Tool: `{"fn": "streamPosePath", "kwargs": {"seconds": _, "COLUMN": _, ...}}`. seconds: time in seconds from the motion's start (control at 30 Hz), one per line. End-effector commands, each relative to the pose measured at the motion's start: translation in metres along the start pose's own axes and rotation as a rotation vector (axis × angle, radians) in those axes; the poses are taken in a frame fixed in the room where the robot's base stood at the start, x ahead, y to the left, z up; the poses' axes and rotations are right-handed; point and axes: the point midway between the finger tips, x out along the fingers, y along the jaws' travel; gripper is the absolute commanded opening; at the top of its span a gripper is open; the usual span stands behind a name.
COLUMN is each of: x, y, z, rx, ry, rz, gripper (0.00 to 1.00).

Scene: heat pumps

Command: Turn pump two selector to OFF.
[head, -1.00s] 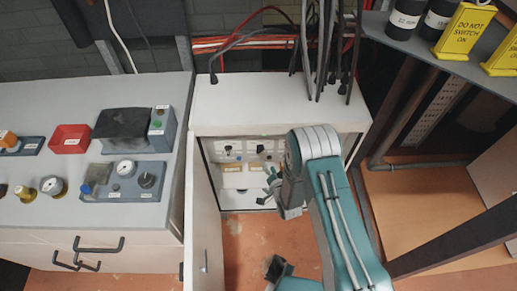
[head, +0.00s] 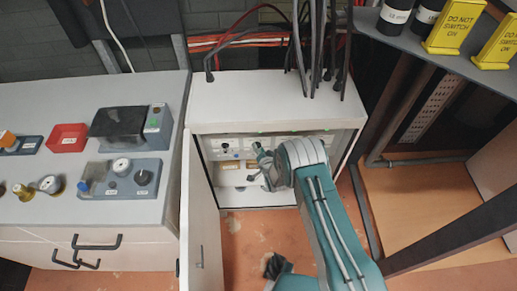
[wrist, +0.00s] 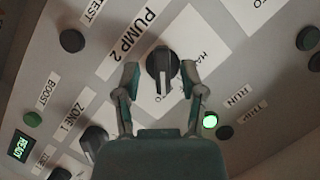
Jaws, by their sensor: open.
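The pump two selector (wrist: 162,68) is a black knob on a white plate in the wrist view, beside the "PUMP 2" label (wrist: 131,43). "HA" shows to the right of the knob, and an "O" shows below it; the rest of the wording is hidden. My gripper (wrist: 162,72) is open, with one fingertip on each side of the knob's lower part. I cannot tell whether the fingers touch it. In the head view my gripper (head: 260,160) is inside the open cabinet (head: 270,97), in front of its panel.
A lit green lamp (wrist: 210,120) is by the "RUN" label. A second knob (wrist: 93,138) is by "ZONE 1", near my left finger. The cabinet door (head: 203,220) stands open on the left. Cables (head: 325,50) hang over the cabinet top. A bench with instruments (head: 120,180) is at left.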

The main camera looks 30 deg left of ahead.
Motion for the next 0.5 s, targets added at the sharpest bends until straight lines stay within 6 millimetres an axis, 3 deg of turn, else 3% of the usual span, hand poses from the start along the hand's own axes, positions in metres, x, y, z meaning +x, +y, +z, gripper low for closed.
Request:
{"fn": "streamPosePath", "kwargs": {"seconds": 0.17, "x": 0.0013, "y": -0.0004, "z": 0.0016, "rx": -0.002, "ry": -0.001, "rz": 0.001, "gripper": 0.53}}
{"fn": "streamPosePath", "kwargs": {"seconds": 0.2, "x": 0.0014, "y": -0.0004, "z": 0.0017, "rx": -0.002, "ry": -0.001, "rz": 0.001, "gripper": 0.48}}
{"fn": "streamPosePath", "kwargs": {"seconds": 0.3, "x": 0.0013, "y": -0.0003, "z": 0.0017, "rx": -0.002, "ry": -0.001, "rz": 0.002, "gripper": 0.04}}
{"fn": "streamPosePath", "kwargs": {"seconds": 0.33, "x": 0.0014, "y": -0.0002, "z": 0.0016, "rx": -0.002, "ry": -0.001, "rz": 0.002, "gripper": 0.0}}
{"fn": "streamPosePath", "kwargs": {"seconds": 0.5, "x": 0.0013, "y": 0.0002, "z": 0.0015, "rx": -0.003, "ry": -0.002, "rz": 0.003, "gripper": 0.0}}
